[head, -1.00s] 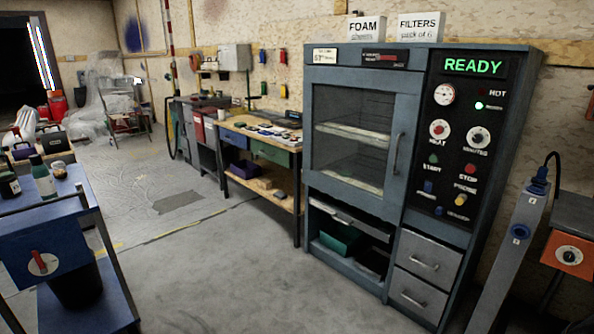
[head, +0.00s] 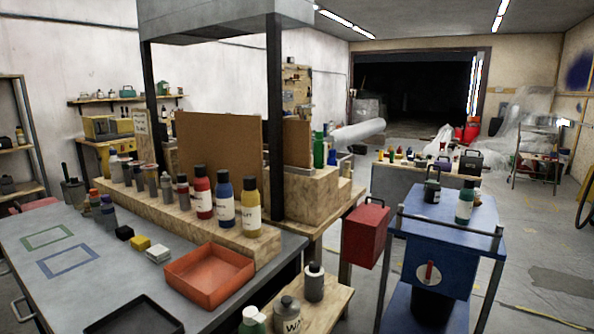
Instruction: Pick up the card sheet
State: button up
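No sheet that I can surely name as the card sheet shows. A large flat brown board (head: 222,145) stands upright behind the row of bottles on the workbench at the left; I cannot tell whether it is card. Its lower edge is hidden by the bottles and the wooden step. My gripper is not in view.
The grey workbench (head: 45,290) fills the lower left, with an orange tray (head: 210,275) and a dark tray (head: 133,315). A wooden step (head: 235,247) holds several bottles. A blue cart (head: 455,235) stands right. Open floor (head: 540,260) lies beyond it.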

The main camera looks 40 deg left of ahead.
aim_at(297, 134)
jog(key=i+u, duration=0.25)
jog(key=u, duration=0.2)
jog(key=i+l+u, duration=0.15)
jog(key=i+u, duration=0.15)
jog(key=u, duration=0.15)
jog(key=i+l+u, duration=0.2)
jog(key=u, duration=0.25)
jog(key=i+l+u, duration=0.2)
jog(key=u, duration=0.25)
jog(key=i+l+u, duration=0.15)
jog(key=l+u, duration=0.3)
